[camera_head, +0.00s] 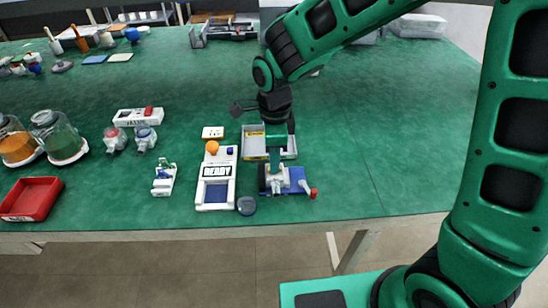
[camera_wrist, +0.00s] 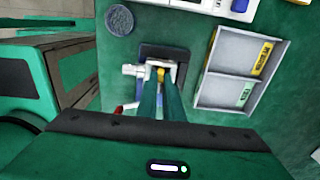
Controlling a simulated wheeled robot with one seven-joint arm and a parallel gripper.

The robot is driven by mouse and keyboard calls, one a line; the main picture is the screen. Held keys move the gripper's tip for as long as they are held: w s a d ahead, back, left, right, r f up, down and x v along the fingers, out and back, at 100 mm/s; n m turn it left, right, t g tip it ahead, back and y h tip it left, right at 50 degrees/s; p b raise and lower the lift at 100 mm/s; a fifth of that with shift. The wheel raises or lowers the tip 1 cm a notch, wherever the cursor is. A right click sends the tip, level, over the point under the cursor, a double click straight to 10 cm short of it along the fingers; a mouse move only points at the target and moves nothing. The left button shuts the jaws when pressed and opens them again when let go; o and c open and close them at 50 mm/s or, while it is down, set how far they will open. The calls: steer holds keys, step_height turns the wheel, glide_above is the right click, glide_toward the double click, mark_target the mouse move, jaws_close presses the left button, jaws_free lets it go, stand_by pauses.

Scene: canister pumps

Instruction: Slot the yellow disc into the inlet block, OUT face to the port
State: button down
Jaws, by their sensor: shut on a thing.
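The inlet block is part of a small white and grey assembly with a dark top on a blue base (camera_head: 297,178); the white block (camera_wrist: 134,70) shows in the wrist view at the fingertips. My gripper (camera_wrist: 161,80) points down at this assembly, its green fingers close together. A small yellow piece (camera_wrist: 161,71), which looks like the yellow disc, shows between the fingertips, at the block's opening. Its OUT face cannot be made out, nor how deep it sits. In the head view my gripper (camera_head: 275,163) stands over the block and hides the disc.
A grey two-compartment tray (camera_head: 255,148) with yellow and green labels lies close behind the assembly. A white device reading READY (camera_head: 216,171) and a dark round puck (camera_head: 246,206) are to the left. A red knob (camera_head: 313,194) sticks out right. The table further right is clear.

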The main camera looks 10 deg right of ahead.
steer(key=shift+f, duration=0.1)
steer(key=c, duration=1.8)
jaws_free()
step_height(320, 180, up, 11)
steer(key=shift+f, duration=0.15)
steer(key=shift+d, duration=0.1)
